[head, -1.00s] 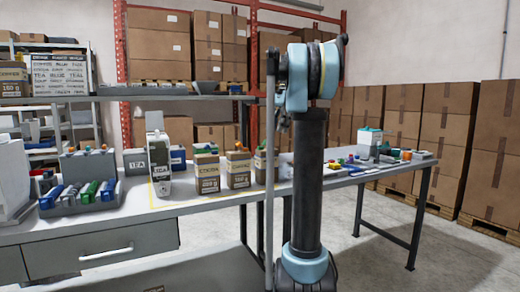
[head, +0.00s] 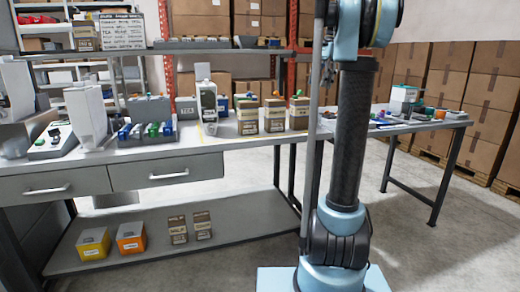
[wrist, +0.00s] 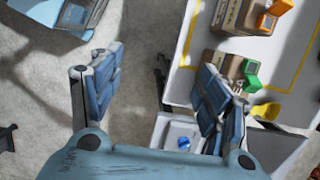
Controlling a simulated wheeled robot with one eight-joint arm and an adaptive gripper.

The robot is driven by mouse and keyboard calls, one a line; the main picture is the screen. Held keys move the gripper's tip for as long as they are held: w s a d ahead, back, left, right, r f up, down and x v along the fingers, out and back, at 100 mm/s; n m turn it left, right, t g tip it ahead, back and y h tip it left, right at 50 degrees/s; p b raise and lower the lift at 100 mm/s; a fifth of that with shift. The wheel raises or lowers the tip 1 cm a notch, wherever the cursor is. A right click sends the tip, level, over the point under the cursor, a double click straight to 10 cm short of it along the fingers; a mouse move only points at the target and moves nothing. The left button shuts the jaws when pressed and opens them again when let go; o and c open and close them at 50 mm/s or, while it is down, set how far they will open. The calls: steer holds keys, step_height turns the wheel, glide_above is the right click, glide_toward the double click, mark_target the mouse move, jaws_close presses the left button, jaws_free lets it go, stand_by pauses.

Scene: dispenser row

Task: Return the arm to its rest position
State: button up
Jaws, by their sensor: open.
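My arm (head: 350,130) stands upright in the right half of the head view, its upper part cut off by the top edge. My gripper (wrist: 160,68) shows in the wrist view, pointing down with its two blue padded fingers spread wide. Nothing is between the fingers. The right finger appears over or beside the worktop edge, close to a brown box with a green spout (wrist: 251,70). The left finger is over the bare floor. In the head view the gripper is largely hidden by the arm.
The worktop (head: 150,163) carries brown labelled boxes (head: 275,115), a white dispenser (head: 207,101) and a rack of coloured items. An upright post (head: 313,150) stands beside my arm. A lower shelf (head: 90,258) holds small boxes.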

steer(key=s+a+f+n+t+h, duration=0.1)
steer(key=s+a+f+n, duration=0.25)
steer(key=s+f, duration=0.55)
steer(key=s+a+f+n+h, duration=0.15)
steer(key=s+f+n, duration=0.25)
steer(key=s+f, duration=0.5)
steer(key=s+f+n+t, duration=0.2)
steer(key=s+f+n, duration=0.5)
steer(key=s+f, duration=1)
step_height(320, 180, down, 3)
steer(key=shift+s+a+f, duration=0.2)
steer(key=shift+s, duration=0.1)
steer(key=shift+w+f, duration=0.2)
steer(key=shift+w, duration=0.25)
